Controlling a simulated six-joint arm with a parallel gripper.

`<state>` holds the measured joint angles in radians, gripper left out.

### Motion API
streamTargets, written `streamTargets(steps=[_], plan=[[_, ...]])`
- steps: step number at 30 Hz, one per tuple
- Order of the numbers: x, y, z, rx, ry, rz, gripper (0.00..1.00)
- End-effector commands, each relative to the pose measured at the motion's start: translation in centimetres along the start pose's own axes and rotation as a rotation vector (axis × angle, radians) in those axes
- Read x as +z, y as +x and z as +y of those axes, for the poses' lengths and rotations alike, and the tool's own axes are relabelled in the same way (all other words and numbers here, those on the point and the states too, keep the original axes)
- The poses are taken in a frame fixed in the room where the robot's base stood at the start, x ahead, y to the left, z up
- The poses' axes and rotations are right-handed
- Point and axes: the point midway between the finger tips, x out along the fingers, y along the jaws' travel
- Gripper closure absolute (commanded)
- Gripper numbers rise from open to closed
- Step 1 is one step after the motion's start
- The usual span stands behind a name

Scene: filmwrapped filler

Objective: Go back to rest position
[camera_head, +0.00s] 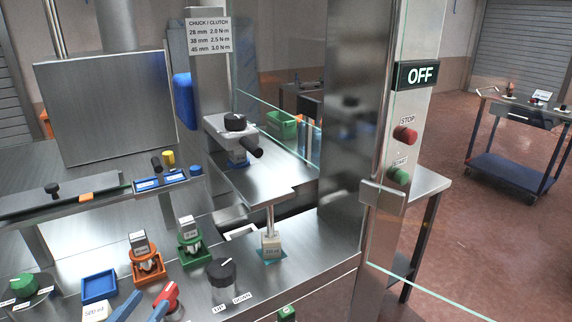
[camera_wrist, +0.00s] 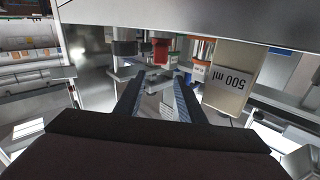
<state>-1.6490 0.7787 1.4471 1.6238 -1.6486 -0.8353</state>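My gripper (camera_wrist: 158,88) shows in the wrist view with its two dark fingers spread apart. No object shows held between them. A block or card marked 500 ml (camera_wrist: 228,88), upside down in this view, stands to the right of the fingers, beyond the right one.
The steel bench holds a blue tray (camera_head: 99,287), an orange holder (camera_head: 147,268), a green holder (camera_head: 190,250) and a black knob (camera_head: 222,272). A steel post with an OFF sign (camera_head: 416,75) and red stop button (camera_head: 405,134) stands right. A trolley (camera_head: 510,178) is farther back.

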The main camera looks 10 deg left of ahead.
Motion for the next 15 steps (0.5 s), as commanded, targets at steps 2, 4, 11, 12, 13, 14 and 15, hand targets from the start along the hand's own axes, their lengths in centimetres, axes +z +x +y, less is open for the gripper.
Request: streamTargets(steps=[2, 4, 11, 12, 13, 14, 15], plan=[[-2.4, 2.8, 0.1, 0.008, 0.057, 0.004, 0.64], [-4.5, 5.0, -1.2, -0.079, 0.100, 0.014, 0.64], [-14.3, 12.5, -4.5, -0.455, 0.168, 0.038, 0.64], [-15.7, 13.2, -4.6, -0.519, 0.156, 0.035, 0.64], [-16.5, 13.7, -4.5, -0.565, 0.141, 0.030, 0.64], [-17.2, 14.0, -4.3, -0.608, 0.122, 0.023, 0.64], [-18.0, 14.4, -3.8, -0.662, 0.090, 0.011, 0.64]])
